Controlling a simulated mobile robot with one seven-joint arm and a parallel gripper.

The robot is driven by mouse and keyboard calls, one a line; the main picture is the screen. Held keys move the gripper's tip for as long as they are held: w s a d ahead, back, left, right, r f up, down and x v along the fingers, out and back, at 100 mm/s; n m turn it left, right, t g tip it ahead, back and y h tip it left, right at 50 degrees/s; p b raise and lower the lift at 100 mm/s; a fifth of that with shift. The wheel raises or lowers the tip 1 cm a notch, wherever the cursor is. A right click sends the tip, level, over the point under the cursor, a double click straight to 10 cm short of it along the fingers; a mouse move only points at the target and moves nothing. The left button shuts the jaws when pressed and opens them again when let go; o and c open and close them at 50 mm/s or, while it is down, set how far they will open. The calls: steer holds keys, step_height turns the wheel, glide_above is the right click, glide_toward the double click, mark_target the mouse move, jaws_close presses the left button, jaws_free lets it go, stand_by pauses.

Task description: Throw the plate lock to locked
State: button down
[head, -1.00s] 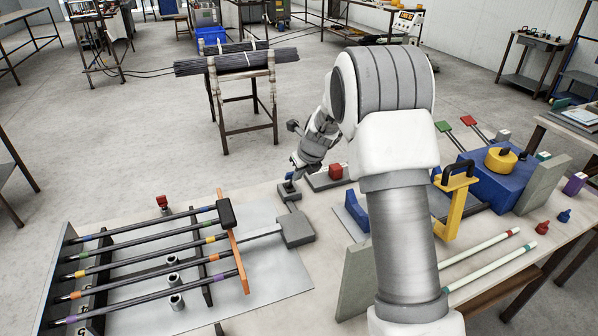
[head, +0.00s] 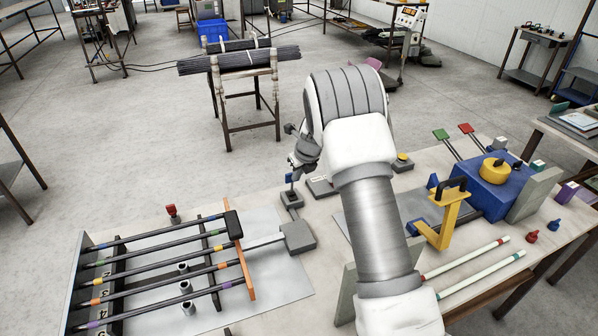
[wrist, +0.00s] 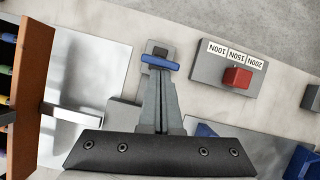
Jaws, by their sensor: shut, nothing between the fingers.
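A small blue-handled lever on a grey base (head: 291,199), apparently the plate lock, stands at the table's far edge. In the wrist view its blue crossbar (wrist: 160,62) lies just beyond the tips of my gripper (wrist: 158,76). My gripper (head: 291,174) is shut and empty, pointing down over the lever. I cannot tell whether the fingertips touch the bar. A grey block (head: 299,237) sits in front of the base, joined by a flat grey bar to the orange upright plate (head: 239,264) at the rod rack. Any lock markings are not readable.
A grey panel labelled 100N, 150N and 200N (wrist: 229,72) with a red block (wrist: 238,77) lies right of the lever. A yellow handle (head: 446,215) and blue housing (head: 491,189) stand further right. Several dark rods span the rack (head: 90,272) at left.

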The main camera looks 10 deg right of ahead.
steer(key=w+a+p, duration=0.1)
steer(key=w+p, duration=0.2)
steer(key=w, duration=0.4)
steer(key=shift+a+r, duration=0.2)
steer(key=shift+a, duration=0.05)
steer(key=shift+w, duration=0.25)
steer(key=shift+w+a, duration=0.1)
steer(key=shift+a, duration=0.15)
